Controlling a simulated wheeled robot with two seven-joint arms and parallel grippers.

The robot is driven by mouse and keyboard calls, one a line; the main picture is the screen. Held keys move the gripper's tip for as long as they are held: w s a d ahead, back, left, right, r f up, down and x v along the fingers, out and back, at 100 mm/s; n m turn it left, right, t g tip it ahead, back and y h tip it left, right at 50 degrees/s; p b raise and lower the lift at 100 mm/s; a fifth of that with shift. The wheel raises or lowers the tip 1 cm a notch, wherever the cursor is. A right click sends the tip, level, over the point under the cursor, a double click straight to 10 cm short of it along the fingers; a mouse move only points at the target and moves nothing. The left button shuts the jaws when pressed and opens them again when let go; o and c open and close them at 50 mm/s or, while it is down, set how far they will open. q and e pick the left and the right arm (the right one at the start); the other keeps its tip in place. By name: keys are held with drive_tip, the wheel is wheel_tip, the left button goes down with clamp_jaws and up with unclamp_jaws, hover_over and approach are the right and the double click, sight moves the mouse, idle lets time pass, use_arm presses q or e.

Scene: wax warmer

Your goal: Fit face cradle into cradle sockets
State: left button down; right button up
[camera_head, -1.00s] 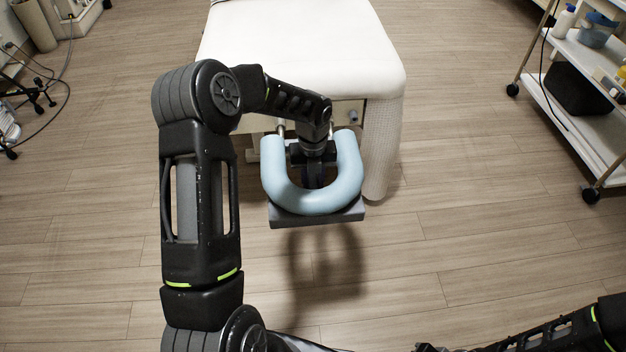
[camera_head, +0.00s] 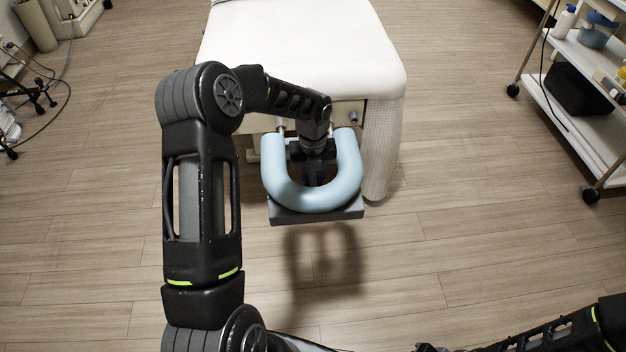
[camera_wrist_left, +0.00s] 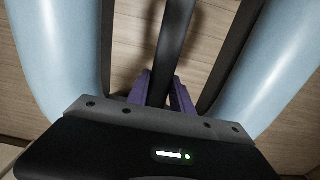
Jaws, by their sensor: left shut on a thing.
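The face cradle (camera_head: 345,178) is a light-blue U-shaped cushion on a dark grey frame, held above the floor at the near end of the white table, its open side toward the table. My left gripper (camera_head: 314,176) reaches down inside the U. In the left wrist view its purple fingers (camera_wrist_left: 161,92) are shut on a dark bar of the cradle, with the blue cushion arms (camera_wrist_left: 60,55) on both sides. A metal rod (camera_head: 281,130) shows between cradle and table end. The sockets are mostly hidden by my left arm, so I cannot tell whether the rods are in them.
The white padded table (camera_head: 305,45) stands ahead, with a dark knob (camera_head: 353,117) on its end and a light cloth-like leg or drape (camera_head: 382,150) at its right corner. A wheeled shelf cart (camera_head: 580,95) stands at the right. The floor around the cradle is clear.

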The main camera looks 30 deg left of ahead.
use_arm(q)
drive_tip(key=shift+w+a, duration=0.45)
drive_tip(key=shift+w, duration=0.15)
idle(0.5)
drive_tip(key=c, duration=1)
unclamp_jaws()
drive_tip(key=shift+s, duration=0.1)
drive_tip(key=shift+c, duration=0.2)
drive_tip(key=o, duration=1)
drive_tip(key=shift+o, duration=0.2)
drive_tip(key=shift+r, duration=0.1)
drive_tip(key=shift+r+p, duration=1.5)
drive_tip(key=shift+r, duration=0.2)
wheel_tip(320, 180, up, 8)
drive_tip(key=shift+p, duration=0.35)
